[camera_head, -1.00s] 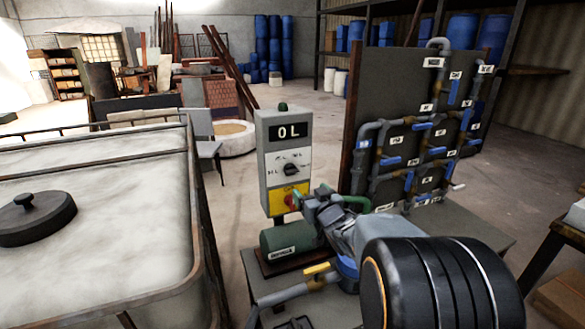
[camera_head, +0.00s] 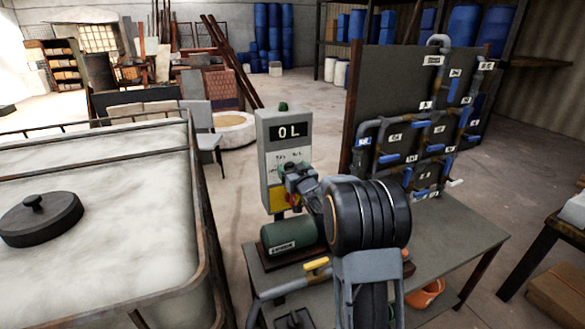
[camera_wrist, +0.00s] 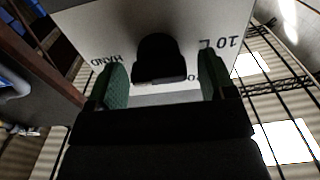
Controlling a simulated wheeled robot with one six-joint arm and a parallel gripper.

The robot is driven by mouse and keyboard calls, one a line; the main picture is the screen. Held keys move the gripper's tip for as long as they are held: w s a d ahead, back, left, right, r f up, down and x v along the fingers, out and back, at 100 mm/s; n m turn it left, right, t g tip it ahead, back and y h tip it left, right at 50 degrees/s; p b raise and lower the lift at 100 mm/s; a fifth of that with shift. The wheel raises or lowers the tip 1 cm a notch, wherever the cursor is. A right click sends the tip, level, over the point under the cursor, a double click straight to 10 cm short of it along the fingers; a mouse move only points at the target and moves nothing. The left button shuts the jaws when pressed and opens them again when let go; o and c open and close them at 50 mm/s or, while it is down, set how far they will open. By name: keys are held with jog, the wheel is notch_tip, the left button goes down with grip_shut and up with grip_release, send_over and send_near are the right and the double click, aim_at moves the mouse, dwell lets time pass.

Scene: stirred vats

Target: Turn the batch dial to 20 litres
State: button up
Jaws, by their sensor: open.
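The batch dial (camera_wrist: 160,58) is a black knob on the pale face of the control box (camera_head: 264,150). In the wrist view the dial sits between my open green-padded fingers, with a gap on both sides. Labels "10 L" and "HAND" show upside down around it. My gripper (camera_head: 292,172) is in front of the box face in the head view and hides the dial there. The box display (camera_head: 289,132) reads "0 L". Where the dial points cannot be told now.
A red knob on a yellow plate (camera_head: 291,198) is just below my gripper. A green motor (camera_head: 288,236) and a yellow-handled pipe (camera_head: 316,264) are on the bench. A pipe panel with blue valves (camera_head: 405,125) stands right; a caged white tank (camera_head: 90,220) stands left.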

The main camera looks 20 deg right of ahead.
jog(key=shift+w, duration=0.15)
jog(key=shift+c, duration=0.4)
jog(key=c, duration=0.9)
jog(key=shift+o, duration=0.2)
jog(key=shift+f+b, duration=0.1)
jog(key=shift+b, duration=0.2)
